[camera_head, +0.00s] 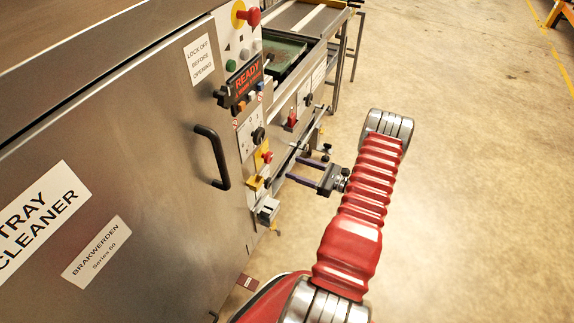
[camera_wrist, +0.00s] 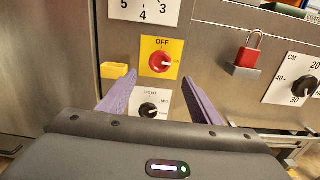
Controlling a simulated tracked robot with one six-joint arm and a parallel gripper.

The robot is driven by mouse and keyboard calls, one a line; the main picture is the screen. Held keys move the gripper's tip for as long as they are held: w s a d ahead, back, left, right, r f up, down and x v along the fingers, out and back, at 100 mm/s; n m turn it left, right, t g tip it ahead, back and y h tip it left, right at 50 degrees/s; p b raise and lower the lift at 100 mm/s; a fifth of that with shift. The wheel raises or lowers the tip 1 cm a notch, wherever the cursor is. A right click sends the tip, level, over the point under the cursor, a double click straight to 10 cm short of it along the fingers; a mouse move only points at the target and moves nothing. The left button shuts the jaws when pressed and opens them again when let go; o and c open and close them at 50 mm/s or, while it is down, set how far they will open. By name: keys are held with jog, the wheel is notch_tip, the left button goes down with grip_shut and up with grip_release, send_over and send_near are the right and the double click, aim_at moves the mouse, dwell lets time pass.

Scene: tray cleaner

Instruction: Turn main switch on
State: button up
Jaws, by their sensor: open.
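The main switch (camera_wrist: 161,62) is a red rotary knob on a yellow square plate marked OFF at the top. It also shows on the machine's side panel in the head view (camera_head: 267,157). Its exact turn position is too small to read surely. My gripper (camera_wrist: 160,76) is open and empty, with its purple fingers pointing at the panel. In the wrist view the fingertips lie left and right of the switch plate, apart from the knob. In the head view my gripper (camera_head: 291,169) is just right of the panel, near the switch.
A black light knob (camera_wrist: 149,110) sits below the switch. A yellow block (camera_wrist: 118,71) sticks out at its left. A red padlock (camera_wrist: 246,58) hangs at the right. A black door handle (camera_head: 213,157) protrudes from the steel door. The floor right of my arm is clear.

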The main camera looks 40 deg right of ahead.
jog(key=shift+v, duration=1.65)
